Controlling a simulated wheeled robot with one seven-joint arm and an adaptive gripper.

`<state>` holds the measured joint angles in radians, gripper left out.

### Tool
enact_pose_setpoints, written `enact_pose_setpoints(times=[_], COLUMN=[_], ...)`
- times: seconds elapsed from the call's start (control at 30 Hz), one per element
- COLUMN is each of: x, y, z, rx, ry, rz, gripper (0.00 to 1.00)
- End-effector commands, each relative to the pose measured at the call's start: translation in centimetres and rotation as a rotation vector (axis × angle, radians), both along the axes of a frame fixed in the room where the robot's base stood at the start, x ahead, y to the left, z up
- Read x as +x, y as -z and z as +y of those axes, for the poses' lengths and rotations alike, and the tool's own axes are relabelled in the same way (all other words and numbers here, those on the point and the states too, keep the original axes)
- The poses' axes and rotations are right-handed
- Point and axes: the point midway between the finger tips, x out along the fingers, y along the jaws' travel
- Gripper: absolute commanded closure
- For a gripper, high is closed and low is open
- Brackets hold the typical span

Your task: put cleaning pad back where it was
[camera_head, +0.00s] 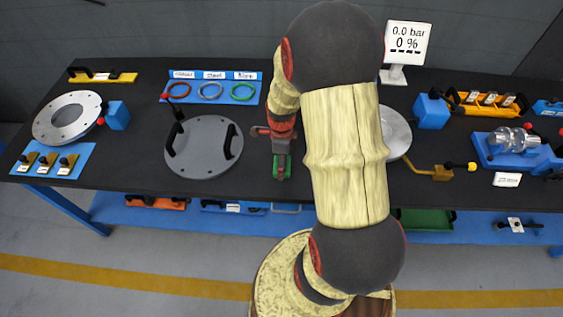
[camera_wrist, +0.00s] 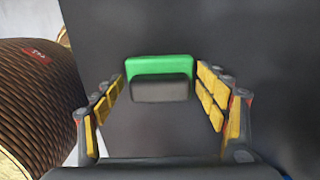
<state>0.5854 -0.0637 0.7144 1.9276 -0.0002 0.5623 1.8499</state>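The cleaning pad looks to be the small green block with a dark grey top (camera_wrist: 160,66). In the head view its green part (camera_head: 279,175) shows on the black table, left of my arm and just below my gripper (camera_head: 281,148). In the wrist view the pad lies between the two yellow-padded fingers of my gripper (camera_wrist: 160,88). The fingers are spread, with narrow gaps on both sides of the pad. I cannot tell how high the fingertips are above the table. No marked place for the pad is visible.
A round grey plate with black handles (camera_head: 208,160) lies left of the pad. Behind it is a blue tray (camera_head: 202,98) with coloured rings. A metal disc (camera_head: 397,135) is partly hidden behind my arm. A gauge sign (camera_head: 407,43) stands behind. Bare table lies around the pad.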

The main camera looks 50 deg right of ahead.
Motion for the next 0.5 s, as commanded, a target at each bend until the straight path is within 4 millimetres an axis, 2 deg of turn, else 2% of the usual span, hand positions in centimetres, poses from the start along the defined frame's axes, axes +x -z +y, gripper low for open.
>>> enact_pose_setpoints(times=[0.1,0.4,0.5], x=[0.0,0.0,0.03], y=[-0.01,-0.07,-0.63], z=[0.0,0.0,-0.02], rx=[0.0,0.0,-0.001], ry=[0.0,0.0,0.0], rz=[0.0,0.0,-0.001], gripper=[0.18,0.18,0.18])
